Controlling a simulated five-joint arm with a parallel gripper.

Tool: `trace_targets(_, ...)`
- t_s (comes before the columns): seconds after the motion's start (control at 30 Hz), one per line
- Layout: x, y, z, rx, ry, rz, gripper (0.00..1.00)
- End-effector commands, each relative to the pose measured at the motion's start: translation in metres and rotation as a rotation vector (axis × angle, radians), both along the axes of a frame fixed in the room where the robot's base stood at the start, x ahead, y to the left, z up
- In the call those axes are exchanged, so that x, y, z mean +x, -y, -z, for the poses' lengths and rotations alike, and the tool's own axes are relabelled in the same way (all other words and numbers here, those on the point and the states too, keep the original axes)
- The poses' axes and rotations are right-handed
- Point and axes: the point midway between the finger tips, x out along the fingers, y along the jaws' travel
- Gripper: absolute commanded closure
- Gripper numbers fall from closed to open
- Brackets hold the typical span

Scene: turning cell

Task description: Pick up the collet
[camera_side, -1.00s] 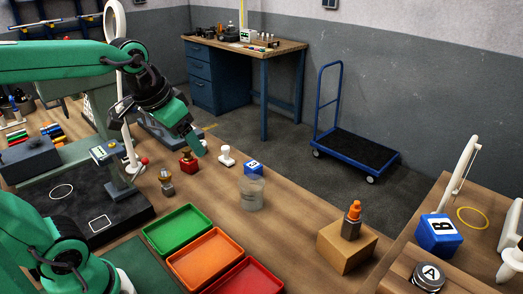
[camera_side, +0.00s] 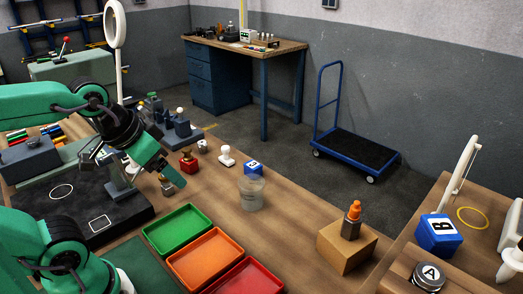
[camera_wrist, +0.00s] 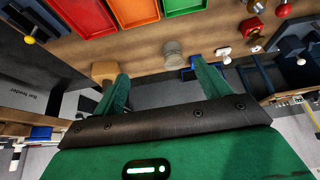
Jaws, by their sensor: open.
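A small brass-and-grey piece, which I take to be the collet (camera_side: 167,188), stands on the wooden bench right of the black mat. My gripper (camera_side: 180,181) hangs close to it in the side view and covers part of it; I cannot tell whether they touch. The green fingers (camera_wrist: 160,82) are spread apart in the wrist view, with nothing held between them. I cannot surely pick out the collet in the wrist view.
Green (camera_side: 177,229), orange (camera_side: 205,256) and red (camera_side: 245,278) trays lie in front. An orange-capped bottle (camera_side: 352,218) stands on a wooden block (camera_side: 343,250).

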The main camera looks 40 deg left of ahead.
Motion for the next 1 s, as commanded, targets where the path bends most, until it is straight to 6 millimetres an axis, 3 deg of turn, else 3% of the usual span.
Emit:
trace_targets(0.27, 0.0, 0.0, 0.0, 0.0, 0.0, 0.0, 0.24)
trace_targets(0.37, 0.0, 0.0, 0.0, 0.0, 0.0, 0.0, 0.4)
trace_targets(0.77, 0.003, -0.001, -0.003, 0.002, -0.003, -0.001, 0.4)
trace_targets(1.0, 0.025, -0.009, -0.018, 0.015, -0.032, -0.006, 0.4)
